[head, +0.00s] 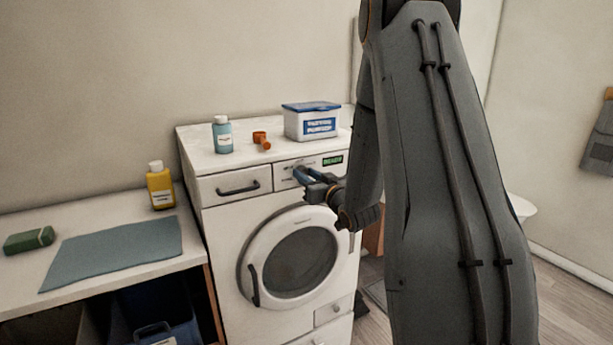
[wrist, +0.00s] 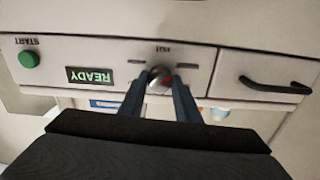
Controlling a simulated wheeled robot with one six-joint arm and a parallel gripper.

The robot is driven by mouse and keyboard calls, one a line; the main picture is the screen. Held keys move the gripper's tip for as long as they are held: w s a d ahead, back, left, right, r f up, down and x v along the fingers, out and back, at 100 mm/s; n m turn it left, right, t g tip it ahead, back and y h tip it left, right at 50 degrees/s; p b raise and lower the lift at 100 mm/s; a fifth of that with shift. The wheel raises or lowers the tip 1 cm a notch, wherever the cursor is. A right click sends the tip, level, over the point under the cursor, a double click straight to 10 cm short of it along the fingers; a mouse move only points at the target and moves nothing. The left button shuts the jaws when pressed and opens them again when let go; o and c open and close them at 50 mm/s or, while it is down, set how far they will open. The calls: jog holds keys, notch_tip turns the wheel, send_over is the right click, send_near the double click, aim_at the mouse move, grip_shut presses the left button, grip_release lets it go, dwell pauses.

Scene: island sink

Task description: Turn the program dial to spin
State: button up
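A green display (wrist: 91,74) reads READY. A green START button (wrist: 29,60) is beside it. The small labels around the dial are unreadable.
On the washer top stand a teal bottle (head: 222,136), an orange cap-like piece (head: 261,139) and a white box with a blue lid (head: 312,122). The detergent drawer (head: 233,186) and round door (head: 300,258) are closed. A counter with a yellow bottle (head: 160,188) adjoins at left.

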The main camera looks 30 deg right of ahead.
jog(key=shift+m, duration=0.3)
jog(key=m+p, duration=0.1)
jog(key=m, duration=0.4)
jog(key=shift+m, duration=0.3)
jog(key=m+p, duration=0.1)
jog(key=m, duration=0.4)
jog(key=shift+d+m, duration=0.1)
jog(key=shift+m, duration=0.2)
jog(key=o, duration=1.1)
